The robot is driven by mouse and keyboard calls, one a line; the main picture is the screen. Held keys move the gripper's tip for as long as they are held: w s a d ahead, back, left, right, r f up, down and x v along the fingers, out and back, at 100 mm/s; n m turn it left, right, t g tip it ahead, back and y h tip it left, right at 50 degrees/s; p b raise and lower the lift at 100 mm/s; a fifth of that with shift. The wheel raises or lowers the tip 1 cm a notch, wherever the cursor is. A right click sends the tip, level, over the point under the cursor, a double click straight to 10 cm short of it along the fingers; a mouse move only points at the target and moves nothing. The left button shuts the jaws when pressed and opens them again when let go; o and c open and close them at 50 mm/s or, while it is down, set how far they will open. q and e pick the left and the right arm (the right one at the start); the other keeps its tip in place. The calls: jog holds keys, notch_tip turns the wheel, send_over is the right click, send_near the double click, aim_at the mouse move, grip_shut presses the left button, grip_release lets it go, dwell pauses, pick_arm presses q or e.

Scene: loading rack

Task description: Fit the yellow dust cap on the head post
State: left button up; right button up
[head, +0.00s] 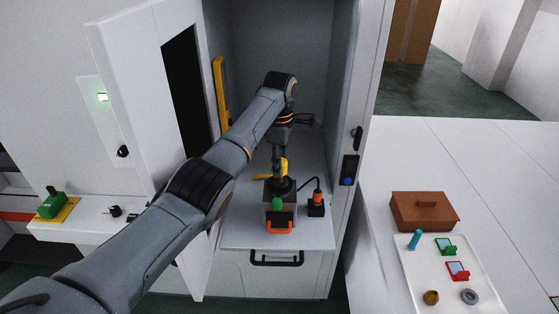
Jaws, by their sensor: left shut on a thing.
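My left arm reaches from the lower left into the open grey cabinet. My left gripper (279,174) points down, just above a dark round top on a grey box-shaped unit (268,207). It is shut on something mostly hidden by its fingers. A yellow piece (285,166) shows right beside and partly behind the fingers; I cannot tell whether it is the dust cap. The head post is not clearly distinguishable; the dark round top (282,186) may be part of it. The unit has a green knob (277,203) and a red-orange handle (279,227). My right gripper is not in view.
A small black block with an orange top (317,198) stands right of the unit, with a cable. The open cabinet door (135,60) is on the left. A white tray (425,285) with small parts and a brown box (424,212) are on the right table.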

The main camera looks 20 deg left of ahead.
pick_arm(q)
jog(key=shift+f, duration=0.2)
dwell(0.6)
jog(key=shift+f, duration=1.45)
dwell(1.1)
jog(key=o, duration=0.9)
jog(key=shift+r, duration=0.2)
notch_tip(320, 180, up, 12)
jog(key=shift+f, duration=0.2)
jog(key=shift+f, duration=0.1)
